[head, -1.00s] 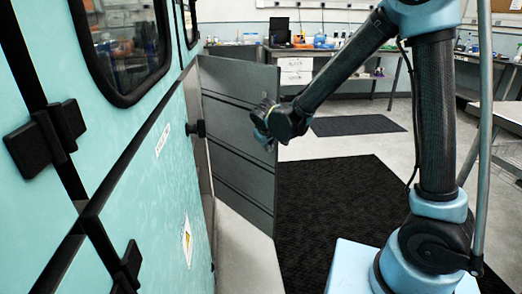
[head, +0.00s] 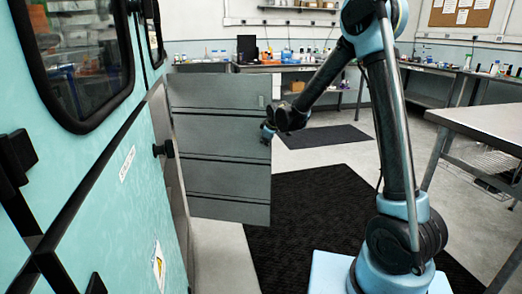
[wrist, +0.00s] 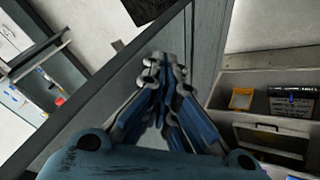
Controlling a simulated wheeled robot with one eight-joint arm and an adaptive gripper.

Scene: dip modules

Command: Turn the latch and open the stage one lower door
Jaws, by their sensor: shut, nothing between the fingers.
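The stage one lower door (head: 220,150) is a grey ribbed panel in the head view. It stands swung out from the teal module, wide open, with its grey face toward the camera. My gripper (head: 268,133) is at the door's free right edge in the head view. In the wrist view my gripper (wrist: 165,65) is shut and empty, with its fingertips in front of a grey panel (wrist: 115,85) that looks like the door. I cannot tell whether the fingers touch it. I cannot make out the latch on this door.
The teal module wall (head: 100,190) fills the left, with a black knob-like fitting (head: 163,149) on it. A black mat (head: 320,215) lies on the floor right of the door. A metal table (head: 480,125) stands at right. The wrist view shows a compartment with items (wrist: 275,115).

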